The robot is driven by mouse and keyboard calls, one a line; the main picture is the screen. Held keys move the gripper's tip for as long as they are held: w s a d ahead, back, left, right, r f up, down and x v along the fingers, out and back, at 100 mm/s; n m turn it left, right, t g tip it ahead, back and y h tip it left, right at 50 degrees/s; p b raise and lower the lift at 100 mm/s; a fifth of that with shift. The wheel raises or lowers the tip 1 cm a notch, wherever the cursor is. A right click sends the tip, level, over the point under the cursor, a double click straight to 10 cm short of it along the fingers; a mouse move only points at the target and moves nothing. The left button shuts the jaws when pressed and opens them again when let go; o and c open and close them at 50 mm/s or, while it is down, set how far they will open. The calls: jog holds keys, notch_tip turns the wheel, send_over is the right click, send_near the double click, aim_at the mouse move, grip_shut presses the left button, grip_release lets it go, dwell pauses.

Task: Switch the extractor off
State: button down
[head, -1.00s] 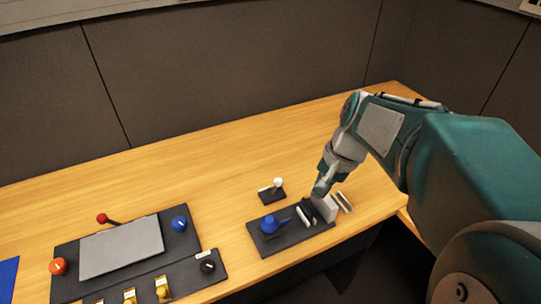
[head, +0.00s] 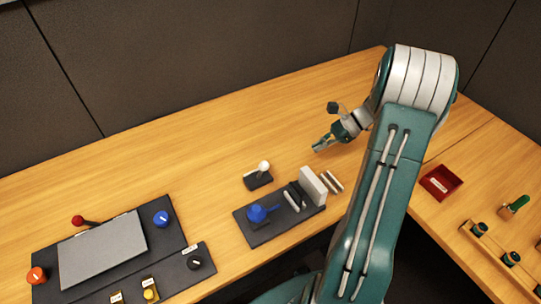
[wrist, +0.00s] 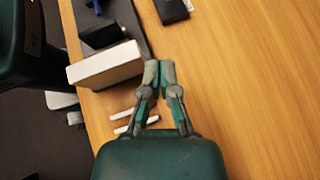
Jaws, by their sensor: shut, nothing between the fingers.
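I cannot tell from the pictures which control is the extractor's; the labels are too small to read. A black knob (head: 195,263) with a white label sits on the dark panel strip at the lower left. Yellow switches (head: 150,294) with labels stand beside it at the bottom edge, partly cut off. A small lever with a white ball (head: 263,167) stands on its own black base. My gripper (head: 318,147) is shut and empty, above the wood to the right of and beyond that lever. Its closed fingers (wrist: 159,72) also show in the wrist view.
The dark panel also carries a grey plate (head: 103,248), a red-ball lever (head: 78,221), a blue knob (head: 161,218) and an orange knob (head: 37,275). A black board (head: 253,232) holds a blue handle (head: 262,212) and an upright white block (head: 312,186). A red tray (head: 441,182) lies right.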

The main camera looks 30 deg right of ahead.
jog(key=shift+w+d+f+m+t+y, duration=0.15)
jog(key=shift+w+d+f+m, duration=0.1)
jog(key=shift+d+f+m, duration=0.15)
jog(key=shift+w+d+f+m+t+y, duration=0.15)
jog(key=shift+w+d+f+m, duration=0.1)
jog(key=shift+f, duration=0.25)
jog(key=shift+a, duration=0.1)
send_near(261, 171)
jog(key=f, duration=0.4)
jog(key=shift+d, duration=0.4)
jog(key=a, duration=0.2)
jog(key=w+a, duration=0.1)
jog(key=shift+w+r, duration=0.1)
jog(key=shift+r, duration=0.2)
jog(key=shift+w+a+r, duration=0.1)
jog(key=shift+w+a, duration=0.05)
jog(key=shift+a, duration=0.3)
